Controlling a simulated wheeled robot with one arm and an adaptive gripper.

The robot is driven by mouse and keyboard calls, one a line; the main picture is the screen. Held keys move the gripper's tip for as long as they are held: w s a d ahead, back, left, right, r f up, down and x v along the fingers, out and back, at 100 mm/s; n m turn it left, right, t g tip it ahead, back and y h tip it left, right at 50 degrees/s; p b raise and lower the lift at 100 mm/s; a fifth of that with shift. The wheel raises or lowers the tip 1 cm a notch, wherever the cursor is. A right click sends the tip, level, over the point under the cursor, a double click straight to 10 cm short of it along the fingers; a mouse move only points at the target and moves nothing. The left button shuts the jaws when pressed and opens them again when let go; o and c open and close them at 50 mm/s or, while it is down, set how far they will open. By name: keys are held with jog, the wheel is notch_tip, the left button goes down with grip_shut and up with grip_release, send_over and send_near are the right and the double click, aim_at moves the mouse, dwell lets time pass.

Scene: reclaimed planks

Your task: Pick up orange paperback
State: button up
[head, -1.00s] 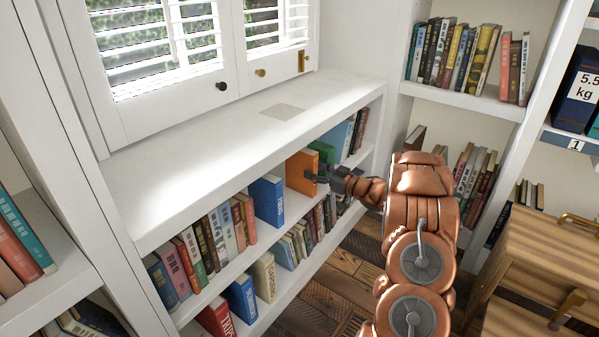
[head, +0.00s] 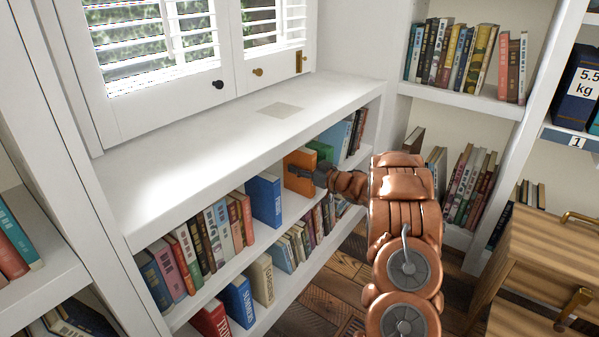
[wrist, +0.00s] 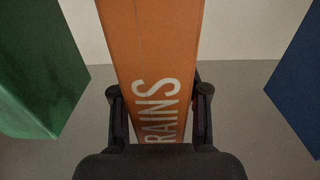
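The orange paperback (head: 298,172) stands upright on the upper shelf under the window ledge, between a blue book and a green book. In the wrist view its orange spine (wrist: 158,50) fills the middle, with white letters reading "RAINS". My gripper (head: 318,175) is at the book's spine. In the wrist view the gripper's two dark fingers (wrist: 159,100) lie on either side of the book, very close to its sides. I cannot tell whether they press on it. The far part of the book is hidden inside the shelf.
The blue book (head: 265,200) stands left of the orange one and the green book (head: 321,151) right of it, with gaps between. The white ledge (head: 200,150) runs above. A wooden drawer unit (head: 545,255) stands at the right.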

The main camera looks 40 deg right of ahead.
grip_shut()
jog(key=shift+r, duration=0.1)
dwell(0.3)
